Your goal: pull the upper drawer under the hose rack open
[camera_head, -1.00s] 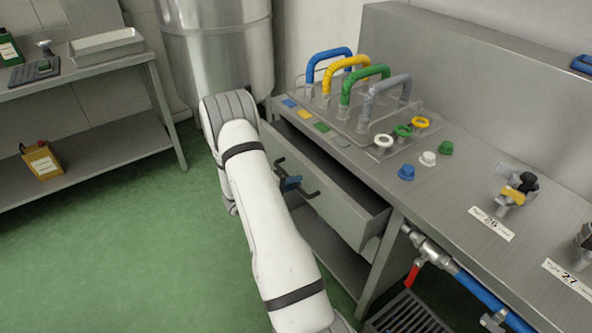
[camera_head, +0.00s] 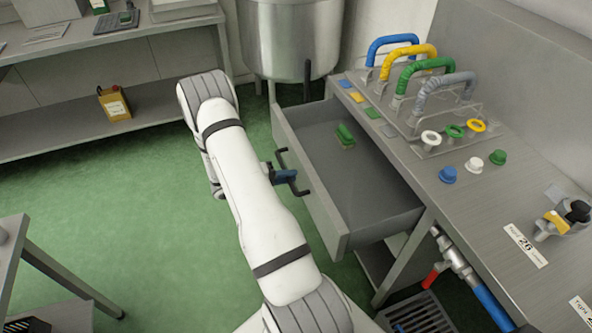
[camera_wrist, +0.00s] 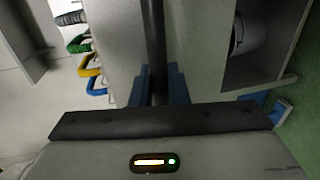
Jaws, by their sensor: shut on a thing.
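The upper drawer (camera_head: 325,200) under the hose rack (camera_head: 440,105) stands well open, and its grey inside shows. A green and tan brush-like item (camera_head: 345,136) lies in it near the far end. My gripper (camera_head: 286,176), with blue fingers, is at the dark bar handle (camera_head: 283,158) on the drawer front. In the wrist view the blue fingers (camera_wrist: 159,88) are closed around the dark handle bar (camera_wrist: 153,40). My white arm hides part of the floor left of the drawer.
A steel vat (camera_head: 292,38) stands behind the drawer's far end. A shelf table (camera_head: 120,50) is at the back left, and another table (camera_head: 15,240) at the lower left. A floor grate (camera_head: 420,312) and red-handled valve (camera_head: 432,277) are near right. Green floor left of my arm is clear.

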